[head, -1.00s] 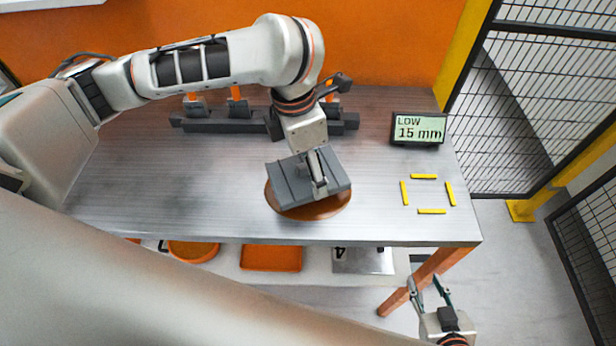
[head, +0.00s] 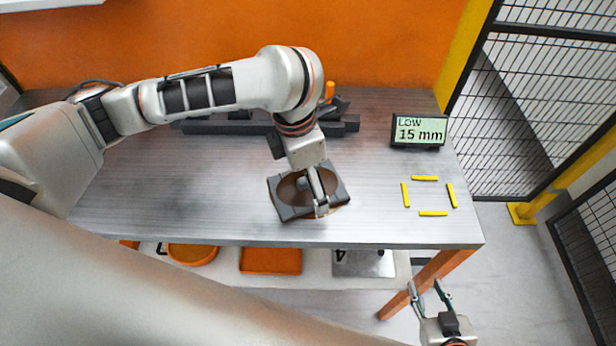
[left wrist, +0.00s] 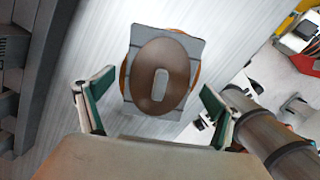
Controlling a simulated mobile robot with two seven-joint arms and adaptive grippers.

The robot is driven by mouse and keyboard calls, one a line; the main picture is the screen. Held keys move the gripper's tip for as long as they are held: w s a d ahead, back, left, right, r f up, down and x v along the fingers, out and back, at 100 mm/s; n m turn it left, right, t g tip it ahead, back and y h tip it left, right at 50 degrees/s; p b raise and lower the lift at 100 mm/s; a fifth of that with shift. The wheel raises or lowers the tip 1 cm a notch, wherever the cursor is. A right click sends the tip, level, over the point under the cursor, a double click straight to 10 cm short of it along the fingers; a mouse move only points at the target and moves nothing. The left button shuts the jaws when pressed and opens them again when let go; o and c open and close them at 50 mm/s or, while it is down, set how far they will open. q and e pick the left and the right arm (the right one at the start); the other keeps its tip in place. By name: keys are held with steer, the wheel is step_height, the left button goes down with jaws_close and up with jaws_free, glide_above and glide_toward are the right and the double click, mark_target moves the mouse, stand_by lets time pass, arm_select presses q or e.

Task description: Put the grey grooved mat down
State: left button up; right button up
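The grey grooved mat (head: 341,183) lies tilted slightly in the picture on the metal table, over a brown round piece whose orange edge (left wrist: 195,76) shows beside it. A brown oval (left wrist: 150,58) with a pale slot shows within the mat's face (left wrist: 137,38); I cannot tell whether it comes through or sits on top. My left gripper (head: 320,207) is above the mat's right part in the head view. In the left wrist view its fingers are spread wide, with the mat ahead, apart from them. My right gripper (head: 430,293) is open and empty, off the table's front right.
A display (head: 418,131) reading LOW 15 mm stands at the table's back right. Yellow strips (head: 433,213) outline a clear square at right. A dark rack (head: 220,127) stands at the back. An orange tray (head: 271,261) is on the shelf below. Mesh fencing (head: 560,110) stands right.

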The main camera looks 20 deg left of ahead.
mark_target(302, 180)
arm_select(q)
step_height(302, 180, up, 12)
steer(key=s+a+p, duration=0.1)
steer(key=p, duration=0.1)
steer(key=shift+r, duration=0.15)
stand_by(0.4)
stand_by(0.5)
